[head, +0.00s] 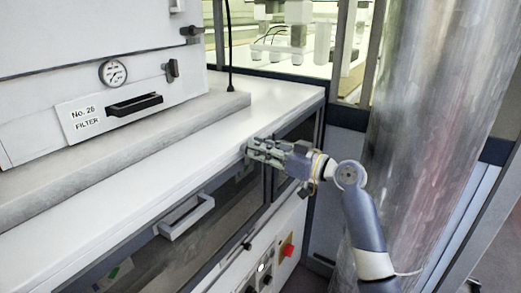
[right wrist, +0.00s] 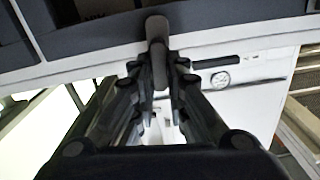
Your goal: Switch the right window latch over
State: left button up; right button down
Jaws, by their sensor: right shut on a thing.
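My right gripper (head: 258,150) reaches in from the right to the front of the white cabinet, at the right end of its dark window (head: 165,255). In the right wrist view, its fingers (right wrist: 158,66) are closed around a grey, round-ended latch lever (right wrist: 158,30). The lever stands in line with the view, between the two fingertips. In the head view the fingers hide most of the latch, so its exact angle is hard to tell there. My left gripper is in neither view.
A pale bar handle (head: 186,216) sticks out from the window left of my gripper. Below are a red button (head: 288,250) and dark knobs. A filter box (head: 110,110) with a gauge stands on top. A large metal duct (head: 430,110) rises close to my right arm.

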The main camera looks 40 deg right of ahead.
jog(key=m, duration=0.3)
jog(key=m+p, duration=0.1)
jog(key=m, duration=0.4)
jog(key=shift+w+d+f+m+p, duration=0.1)
jog(key=shift+w+d+m+p, duration=0.1)
jog(key=shift+d+m+p, duration=0.2)
jog(key=m+p, duration=0.1)
jog(key=m, duration=0.1)
jog(key=m+p, duration=0.1)
jog(key=m, duration=0.1)
jog(key=shift+d+f+m, duration=0.15)
jog(key=shift+m, duration=0.15)
jog(key=shift+f+m+p, duration=0.25)
jog(key=shift+m+p, duration=0.75)
jog(key=shift+m, duration=0.8)
jog(key=shift+f, duration=0.1)
jog(key=c, duration=1.6)
grip_release()
jog(key=v, duration=1.2)
